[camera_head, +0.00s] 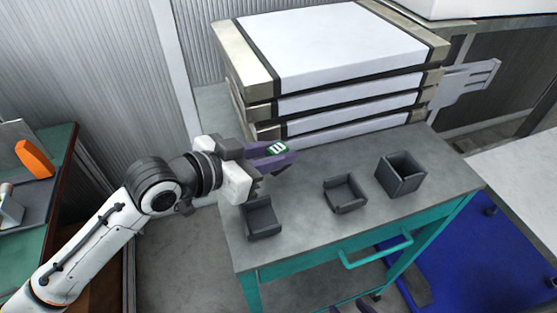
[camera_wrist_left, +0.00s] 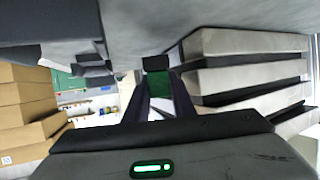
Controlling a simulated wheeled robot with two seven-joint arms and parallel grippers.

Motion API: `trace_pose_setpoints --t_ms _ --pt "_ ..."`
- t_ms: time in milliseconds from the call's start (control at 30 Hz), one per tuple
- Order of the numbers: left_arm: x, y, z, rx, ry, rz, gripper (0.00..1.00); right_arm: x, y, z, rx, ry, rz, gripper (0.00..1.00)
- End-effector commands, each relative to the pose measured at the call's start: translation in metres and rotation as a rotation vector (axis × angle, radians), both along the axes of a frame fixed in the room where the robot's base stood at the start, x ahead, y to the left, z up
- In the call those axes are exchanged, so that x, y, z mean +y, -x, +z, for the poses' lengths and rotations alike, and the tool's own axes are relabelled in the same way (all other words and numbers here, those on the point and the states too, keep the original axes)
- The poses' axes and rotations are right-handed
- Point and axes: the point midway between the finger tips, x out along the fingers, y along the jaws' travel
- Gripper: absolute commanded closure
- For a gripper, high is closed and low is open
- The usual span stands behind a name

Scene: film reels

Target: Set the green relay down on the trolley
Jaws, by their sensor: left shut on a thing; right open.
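The green relay (camera_head: 277,148), a small green piece with a white mark, sits between the purple fingers of my left gripper (camera_head: 279,156). The left gripper is shut on it above the trolley (camera_head: 312,233), near its left side. In the left wrist view the relay (camera_wrist_left: 158,88) shows green between the fingers. The trolley has a grey top and a teal frame. Only the purple fingertips of my right gripper (camera_head: 350,307) show at the bottom edge, in front of the trolley; it is open and looks empty.
Three dark open holders stand on the trolley: a left one (camera_head: 261,217), a middle one (camera_head: 345,193) and a taller right one (camera_head: 401,173). Stacked white-topped cases (camera_head: 335,45) fill its back. The front strip of the top is clear. A teal table (camera_head: 62,150) stands far left.

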Motion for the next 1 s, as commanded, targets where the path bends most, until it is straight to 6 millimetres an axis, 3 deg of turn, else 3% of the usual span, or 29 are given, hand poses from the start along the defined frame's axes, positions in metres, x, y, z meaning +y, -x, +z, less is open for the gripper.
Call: trace_pose_setpoints --t_ms 200,567,600,667,1000 --pt "0.000 0.000 -0.029 0.003 0.000 0.001 1.00 0.000 0.000 -0.002 -0.001 0.000 0.000 0.55" --pt "0.000 0.000 -0.033 0.002 -0.001 0.000 1.00 0.000 -0.003 -0.002 -0.007 -0.001 0.000 0.55" --pt "0.000 0.000 -0.032 0.001 -0.002 0.000 0.71 0.000 -0.003 -0.001 -0.007 -0.001 0.000 0.55" --pt "0.000 0.000 -0.032 0.002 -0.001 0.000 0.61 0.000 -0.003 -0.001 -0.008 -0.001 0.000 0.55" --pt "0.000 0.000 -0.030 0.002 -0.001 0.000 0.59 0.000 -0.004 0.000 -0.009 -0.001 0.000 0.55"
